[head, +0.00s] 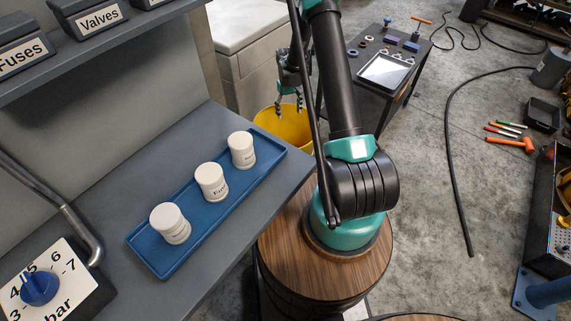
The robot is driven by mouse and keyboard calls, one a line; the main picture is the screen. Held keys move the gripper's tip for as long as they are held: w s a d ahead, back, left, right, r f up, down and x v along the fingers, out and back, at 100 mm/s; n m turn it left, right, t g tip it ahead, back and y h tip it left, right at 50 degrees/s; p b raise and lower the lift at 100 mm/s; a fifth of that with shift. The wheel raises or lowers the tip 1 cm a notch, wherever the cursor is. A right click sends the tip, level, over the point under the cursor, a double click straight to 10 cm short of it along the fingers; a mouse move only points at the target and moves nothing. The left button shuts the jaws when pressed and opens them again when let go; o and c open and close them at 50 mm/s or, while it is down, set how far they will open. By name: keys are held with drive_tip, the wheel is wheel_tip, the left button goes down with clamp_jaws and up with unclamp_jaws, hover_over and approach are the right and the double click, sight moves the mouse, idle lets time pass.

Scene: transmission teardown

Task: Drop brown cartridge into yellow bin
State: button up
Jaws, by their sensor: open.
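The yellow bin (290,132) stands on the floor at the upper middle, beyond the bench end and partly hidden by my arm. My gripper (289,109) points down over the bin's opening, with its fingers apart and nothing seen between them. I cannot make out a brown cartridge anywhere. The bin's inside is mostly hidden from this view.
A blue tray (154,258) with three white labelled jars (211,182) lies on the grey bench at left. A cart (413,44) with a tablet and small parts stands behind my arm. A black cable, pens and an orange tool lie on the floor at right.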

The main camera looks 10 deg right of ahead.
wheel_tip(320, 180, up, 9)
drive_tip(key=w, duration=0.1)
drive_tip(key=shift+a+r, duration=0.15)
idle(0.3)
